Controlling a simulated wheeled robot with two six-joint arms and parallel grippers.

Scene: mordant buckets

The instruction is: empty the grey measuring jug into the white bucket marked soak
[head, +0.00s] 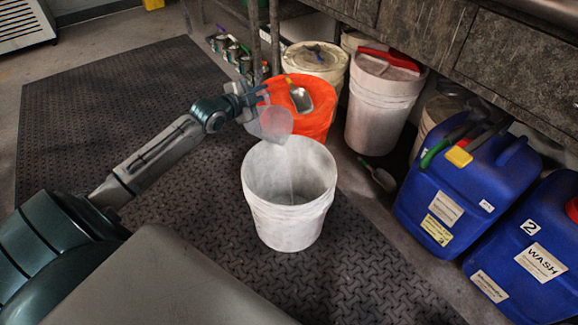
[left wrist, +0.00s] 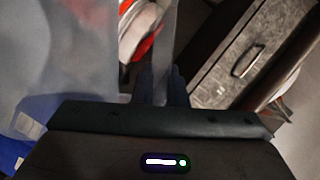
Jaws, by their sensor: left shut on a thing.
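The grey measuring jug (head: 276,122) is translucent and held tilted above the far rim of an open white bucket (head: 290,222). A thin pale streak runs from below the jug down into the bucket, like a falling stream. No soak marking shows on the bucket's visible side. My left gripper (head: 255,97) is shut on the jug at its handle side. In the left wrist view the jug's pale wall (left wrist: 60,60) fills the left, with the dark fingers (left wrist: 165,88) at the handle strip. My right gripper is not in view.
An orange bucket (head: 322,127) with a scoop on top stands just behind the white bucket. Lidded white buckets (head: 380,112) stand farther back under the counter. Blue canisters (head: 468,180) stand at right, one labelled WASH. A small scoop (head: 380,177) lies on the floor. The mat (head: 100,110) is clear at left.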

